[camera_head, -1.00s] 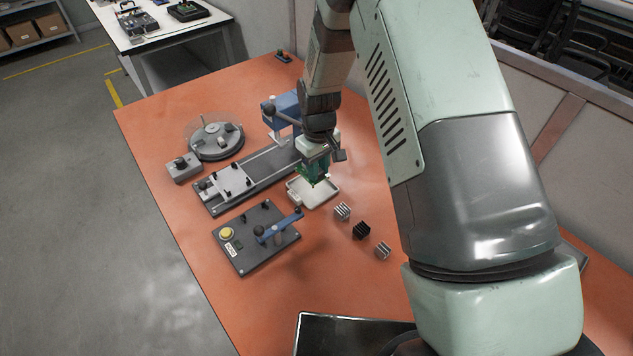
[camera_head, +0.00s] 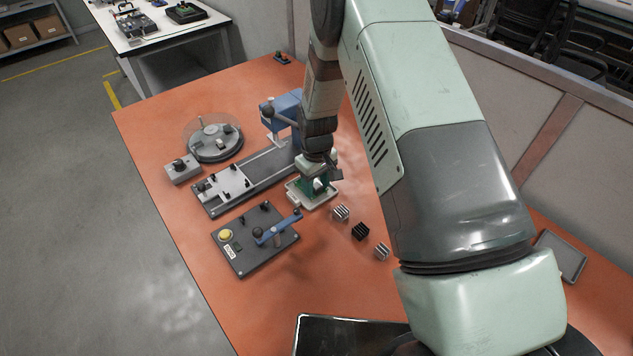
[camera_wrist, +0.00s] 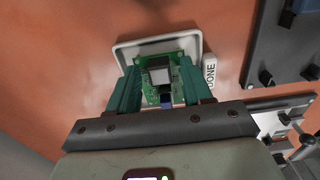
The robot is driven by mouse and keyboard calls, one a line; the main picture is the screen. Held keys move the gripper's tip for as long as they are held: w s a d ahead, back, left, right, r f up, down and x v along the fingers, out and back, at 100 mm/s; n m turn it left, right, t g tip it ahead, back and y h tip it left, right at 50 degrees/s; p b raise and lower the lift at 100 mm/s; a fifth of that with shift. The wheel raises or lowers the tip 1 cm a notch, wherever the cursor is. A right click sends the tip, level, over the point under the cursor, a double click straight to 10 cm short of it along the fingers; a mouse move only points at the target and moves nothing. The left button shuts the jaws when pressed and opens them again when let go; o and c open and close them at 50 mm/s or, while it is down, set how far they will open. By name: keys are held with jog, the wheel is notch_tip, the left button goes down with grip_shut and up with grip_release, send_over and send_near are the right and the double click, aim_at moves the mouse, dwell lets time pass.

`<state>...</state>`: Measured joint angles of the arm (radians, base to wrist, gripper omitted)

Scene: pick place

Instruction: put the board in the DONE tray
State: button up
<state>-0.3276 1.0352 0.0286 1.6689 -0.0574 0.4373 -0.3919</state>
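The green circuit board (camera_wrist: 160,78) has a grey square part on it and a blue part at its near edge. It is between the two green fingers of my gripper (camera_wrist: 160,76), which meet its left and right edges. The board is low over or in the white DONE tray (camera_wrist: 125,50); I cannot tell whether it touches the floor. A label reading DONE (camera_wrist: 210,75) is on the tray's right side in the wrist view. In the head view my gripper (camera_head: 316,188) is down at the tray (camera_head: 318,203) and hides most of the board.
Several finned blocks (camera_head: 360,231) lie right of the tray. A dark fixture plate with a blue lever (camera_head: 262,250) stands in front left. A grey rail fixture (camera_head: 240,180) is close on the left. A round turntable (camera_head: 215,143) is farther back. The orange table's front is mostly clear.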

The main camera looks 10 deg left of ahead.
notch_tip(320, 180, up, 13)
notch_tip(320, 180, up, 13)
jog(key=m+t, duration=0.2)
send_over(317, 186)
jog(key=s+d, duration=0.3)
jog(key=d, duration=0.2)
jog(key=s+d+r+m, duration=0.2)
jog(key=s+d+r, duration=0.2)
jog(key=r, duration=0.4)
jog(key=s+d+r+m+t, duration=0.1)
jog(key=s+d+r, duration=0.1)
jog(key=s, duration=0.4)
jog(key=s+d+r+m+t, duration=0.1)
jog(key=s+d+r+m, duration=0.1)
jog(key=s, duration=0.5)
jog(key=s+d+r+m+t, duration=0.1)
jog(key=s+d+r, duration=0.2)
jog(key=s, duration=0.4)
jog(key=shift+d+r+m+t, duration=0.3)
jog(key=shift+d+r, duration=0.05)
jog(key=shift+r, duration=0.15)
